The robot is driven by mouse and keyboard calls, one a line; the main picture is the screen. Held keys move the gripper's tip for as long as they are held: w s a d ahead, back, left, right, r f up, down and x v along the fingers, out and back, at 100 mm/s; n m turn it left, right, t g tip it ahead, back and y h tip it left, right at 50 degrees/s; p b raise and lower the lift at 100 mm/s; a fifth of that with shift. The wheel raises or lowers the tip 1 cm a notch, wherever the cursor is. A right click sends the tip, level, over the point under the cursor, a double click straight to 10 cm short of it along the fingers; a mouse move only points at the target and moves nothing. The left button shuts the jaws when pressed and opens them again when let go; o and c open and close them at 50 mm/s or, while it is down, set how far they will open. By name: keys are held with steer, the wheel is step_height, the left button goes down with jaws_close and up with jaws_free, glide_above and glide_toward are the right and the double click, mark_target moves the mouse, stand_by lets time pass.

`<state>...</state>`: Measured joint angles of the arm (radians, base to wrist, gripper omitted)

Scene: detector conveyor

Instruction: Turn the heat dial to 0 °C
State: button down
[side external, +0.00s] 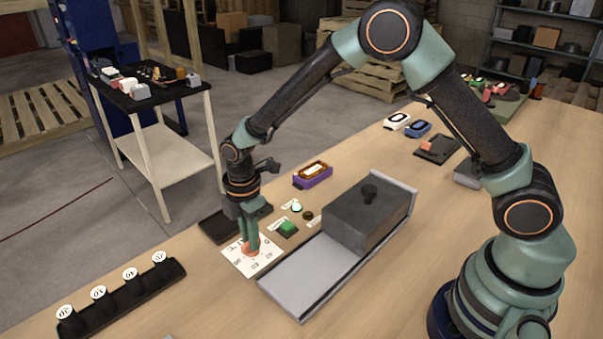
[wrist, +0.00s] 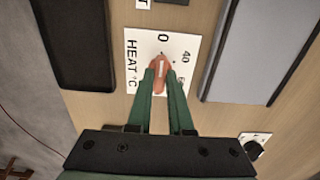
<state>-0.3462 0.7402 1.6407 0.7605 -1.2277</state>
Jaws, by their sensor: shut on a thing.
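The heat dial (wrist: 159,66) is an orange-red knob with a white pointer line, on a white plate (wrist: 138,45) marked "HEAT °C". In the wrist view its pointer aims up, roughly toward the "0" mark, with "40" to the right. My gripper (wrist: 162,76) points down with its green fingers closed on the sides of the knob. In the side view my gripper (side external: 250,246) stands over the plate (side external: 238,262), and the orange knob (side external: 248,252) shows partly behind the fingers. The side view is too small to read the pointer.
A grey conveyor with a dark box (side external: 365,220) stands to the right. A green button (side external: 288,227) and small controls lie between. A dark rack with numbered round tags (side external: 125,300) is at front left. A purple-cased device (side external: 312,177) sits behind.

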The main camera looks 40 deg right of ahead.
stand_by(0.4)
steer(key=c, duration=0.8)
jaws_free()
steer(key=shift+r, duration=0.15)
step_height(320, 180, up, 12)
steer(key=shift+f, duration=0.1)
